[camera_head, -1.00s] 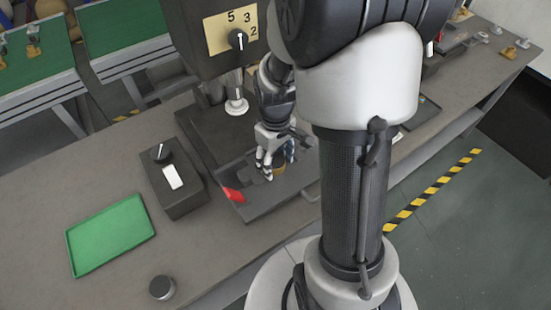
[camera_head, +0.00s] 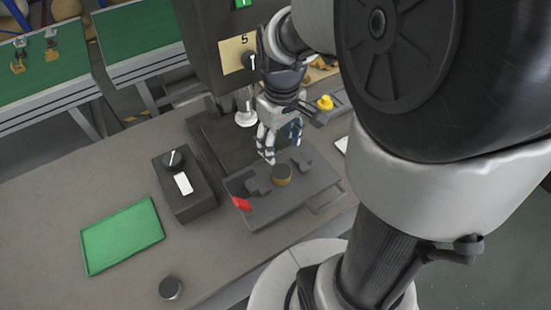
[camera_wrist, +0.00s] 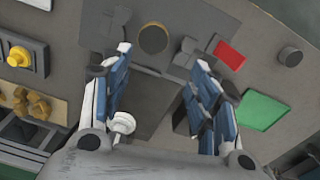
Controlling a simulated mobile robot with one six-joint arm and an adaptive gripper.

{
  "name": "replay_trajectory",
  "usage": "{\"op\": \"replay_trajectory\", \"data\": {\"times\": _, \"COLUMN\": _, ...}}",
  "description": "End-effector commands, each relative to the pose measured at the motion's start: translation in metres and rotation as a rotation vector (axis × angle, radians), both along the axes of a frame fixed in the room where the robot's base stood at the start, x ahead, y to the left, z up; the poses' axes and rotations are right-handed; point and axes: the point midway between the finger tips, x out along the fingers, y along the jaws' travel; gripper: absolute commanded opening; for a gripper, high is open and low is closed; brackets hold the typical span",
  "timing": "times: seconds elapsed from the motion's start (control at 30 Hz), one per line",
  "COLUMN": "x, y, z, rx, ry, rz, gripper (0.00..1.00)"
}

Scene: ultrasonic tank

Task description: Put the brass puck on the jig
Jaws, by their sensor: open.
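The brass puck (camera_head: 281,180), with a dark top and a brass-coloured side, sits on the dark grey jig (camera_head: 270,210), between its two grey blocks. A red part lies at the jig's left end. In the wrist view the puck (camera_wrist: 153,39) shows as a dark disc with a brass rim, beyond the fingertips, on the jig plate (camera_wrist: 190,14). My gripper (camera_head: 281,146) is open and empty, above and behind the puck in the head view. Its two fingers (camera_wrist: 160,58) are spread wide, with a clear gap to the puck.
A machine with a white-tipped ram (camera_head: 245,117) stands close behind my gripper. A dark knob box (camera_head: 187,197) is left of the jig. A green tray (camera_head: 122,237) and a grey cylinder (camera_head: 171,288) lie farther left. A yellow button (camera_head: 325,102) is behind right.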

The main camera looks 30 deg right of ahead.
Motion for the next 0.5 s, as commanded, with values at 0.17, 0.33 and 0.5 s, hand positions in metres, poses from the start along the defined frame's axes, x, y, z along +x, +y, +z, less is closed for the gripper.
{"op": "replay_trajectory", "data": {"times": 0.17, "x": -0.038, "y": 0.041, "z": 0.055, "rx": -0.012, "ry": -0.137, "rz": -0.061, "gripper": 0.55}}
{"op": "replay_trajectory", "data": {"times": 0.33, "x": -0.083, "y": 0.071, "z": 0.083, "rx": 0.011, "ry": -0.258, "rz": -0.131, "gripper": 0.55}}
{"op": "replay_trajectory", "data": {"times": 0.5, "x": -0.114, "y": 0.086, "z": 0.092, "rx": 0.042, "ry": -0.334, "rz": -0.178, "gripper": 0.55}}
